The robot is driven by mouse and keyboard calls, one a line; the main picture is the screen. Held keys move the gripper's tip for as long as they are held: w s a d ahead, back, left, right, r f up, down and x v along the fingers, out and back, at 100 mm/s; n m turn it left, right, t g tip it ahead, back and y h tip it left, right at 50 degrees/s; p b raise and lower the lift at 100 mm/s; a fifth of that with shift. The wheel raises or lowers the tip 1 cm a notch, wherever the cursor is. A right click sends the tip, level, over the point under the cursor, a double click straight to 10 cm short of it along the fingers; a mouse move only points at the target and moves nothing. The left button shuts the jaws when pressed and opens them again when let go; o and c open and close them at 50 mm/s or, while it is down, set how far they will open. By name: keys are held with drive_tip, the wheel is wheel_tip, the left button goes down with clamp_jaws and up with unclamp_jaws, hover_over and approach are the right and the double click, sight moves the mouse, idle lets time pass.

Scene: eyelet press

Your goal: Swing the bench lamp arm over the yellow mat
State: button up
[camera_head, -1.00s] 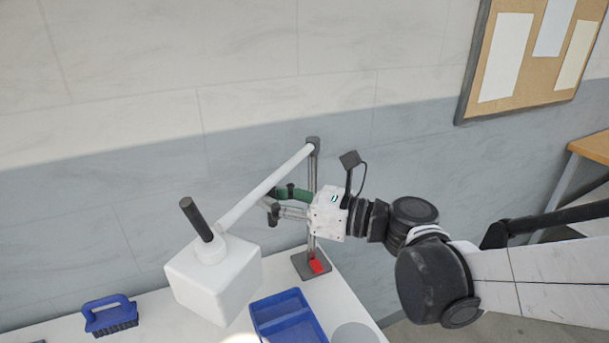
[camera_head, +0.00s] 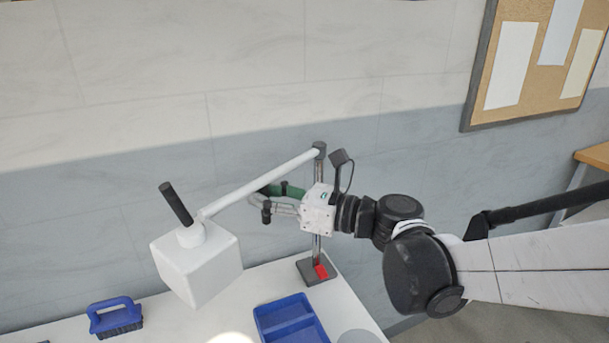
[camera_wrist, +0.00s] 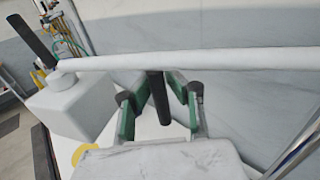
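The lamp's white arm (camera_head: 262,181) runs from an upright post (camera_head: 318,200) down-left to a white box-shaped head (camera_head: 197,265) with a black handle (camera_head: 177,204). In the wrist view the arm (camera_wrist: 220,60) crosses the picture, with the head (camera_wrist: 72,105) at left. My gripper (camera_head: 268,200) is beside the arm near the post. In the wrist view, my gripper (camera_wrist: 160,95) has its green fingers apart, on either side of a dark rod (camera_wrist: 157,100) below the arm; contact is unclear. A yellow patch (camera_wrist: 82,152), apparently the mat, shows partly below the head.
A blue divided tray (camera_head: 290,320) and a blue brush (camera_head: 114,317) are on the white table (camera_head: 258,283). A red piece (camera_head: 321,271) sits at the post's foot. The wall is close behind. Hoses and fittings (camera_wrist: 62,30) show at the far left.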

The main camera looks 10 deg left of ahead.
drive_tip(key=o, duration=0.4)
drive_tip(key=shift+o, duration=0.2)
drive_tip(key=v, duration=1.2)
drive_tip(key=s+d+f+n+t+h, duration=0.1)
drive_tip(key=s+d+f+n+h, duration=0.4)
drive_tip(key=d+f+n+h, duration=0.4)
drive_tip(key=s+d+f+n+t+h, duration=0.1)
drive_tip(key=s+d+n+h, duration=0.1)
drive_tip(key=d+n+h, duration=0.2)
drive_tip(key=s+d+f+n+t+h, duration=0.1)
drive_tip(key=s+d+n+h, duration=0.1)
drive_tip(key=d+n+h, duration=0.2)
drive_tip(key=d+n, duration=0.3)
drive_tip(key=d, duration=0.4)
drive_tip(key=shift+s+f+n+h, duration=0.25)
drive_tip(key=shift+s+n+h, duration=0.05)
drive_tip(key=shift+s, duration=0.1)
